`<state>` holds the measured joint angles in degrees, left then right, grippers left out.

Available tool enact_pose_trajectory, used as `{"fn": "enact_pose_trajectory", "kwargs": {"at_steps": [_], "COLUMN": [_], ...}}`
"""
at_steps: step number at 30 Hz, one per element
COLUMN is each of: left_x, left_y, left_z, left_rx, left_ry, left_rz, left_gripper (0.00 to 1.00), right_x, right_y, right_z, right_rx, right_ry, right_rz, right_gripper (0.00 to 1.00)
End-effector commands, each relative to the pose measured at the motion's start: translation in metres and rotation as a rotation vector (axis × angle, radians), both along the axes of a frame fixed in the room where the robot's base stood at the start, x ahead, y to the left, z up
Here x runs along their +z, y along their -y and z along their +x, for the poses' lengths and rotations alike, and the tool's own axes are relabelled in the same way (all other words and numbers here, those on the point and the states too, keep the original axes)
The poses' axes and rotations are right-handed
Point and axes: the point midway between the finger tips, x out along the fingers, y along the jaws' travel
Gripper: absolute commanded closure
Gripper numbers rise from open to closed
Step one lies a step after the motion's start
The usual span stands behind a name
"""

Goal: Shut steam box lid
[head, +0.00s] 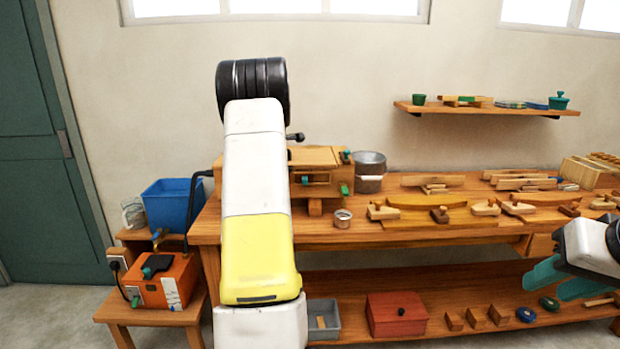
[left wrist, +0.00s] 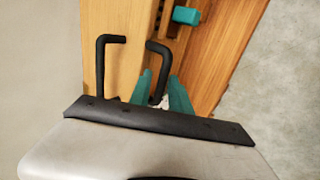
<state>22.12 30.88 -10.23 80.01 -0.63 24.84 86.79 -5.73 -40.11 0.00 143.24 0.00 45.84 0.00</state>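The wooden steam box (head: 322,157) sits on the left end of the workbench, partly hidden behind my left arm. Green fittings show on its right end. I cannot clearly tell how its lid stands. My left gripper is hidden in the head view. In the left wrist view my left gripper (left wrist: 161,75) has its teal fingers apart, with a bent black bar (left wrist: 160,52) between them; gaps seem to show beside the bar. A second black bar (left wrist: 101,65) stands left of the fingers on pale wood. My right gripper (head: 557,280) is open and empty at the right, in front of the bench.
The workbench (head: 405,234) carries wooden tools, a metal bucket (head: 369,170) and a small tin (head: 342,218). An orange boiler (head: 165,283) and a blue tub (head: 172,205) stand at the left. A red box (head: 397,314) sits on the lower shelf.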

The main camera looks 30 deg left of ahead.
Motion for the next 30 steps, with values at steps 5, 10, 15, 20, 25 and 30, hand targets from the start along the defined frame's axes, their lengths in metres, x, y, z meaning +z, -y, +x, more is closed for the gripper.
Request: {"fn": "enact_pose_trajectory", "kwargs": {"at_steps": [5,10,15,20,25,30], "left_x": [0.002,0.013,0.023,0.033,0.044,0.052], "left_y": [0.001,0.005,0.009,0.014,0.017,0.021], "left_z": [-0.001,-0.008,-0.017,-0.023,-0.031,-0.038], "left_rx": [0.000,-0.002,-0.001,-0.002,-0.001,-0.001], "left_ry": [0.000,0.001,0.000,0.001,0.001,0.000], "left_rz": [0.000,0.001,0.001,0.001,0.002,0.000], "left_gripper": [0.76,0.76,0.76,0.76,0.76,0.76], "right_x": [0.000,0.000,0.000,0.000,0.000,0.000], "right_y": [0.000,0.000,0.000,0.000,0.000,0.000], "right_z": [0.000,0.000,0.000,0.000,0.000,0.000], "right_rx": [0.000,0.000,0.000,0.000,0.000,0.000], "right_ry": [0.000,0.000,0.000,0.000,0.000,0.000], "right_rz": [0.000,0.000,0.000,0.000,0.000,0.000], "right_gripper": [0.66,0.66,0.66,0.66,0.66,0.66]}}
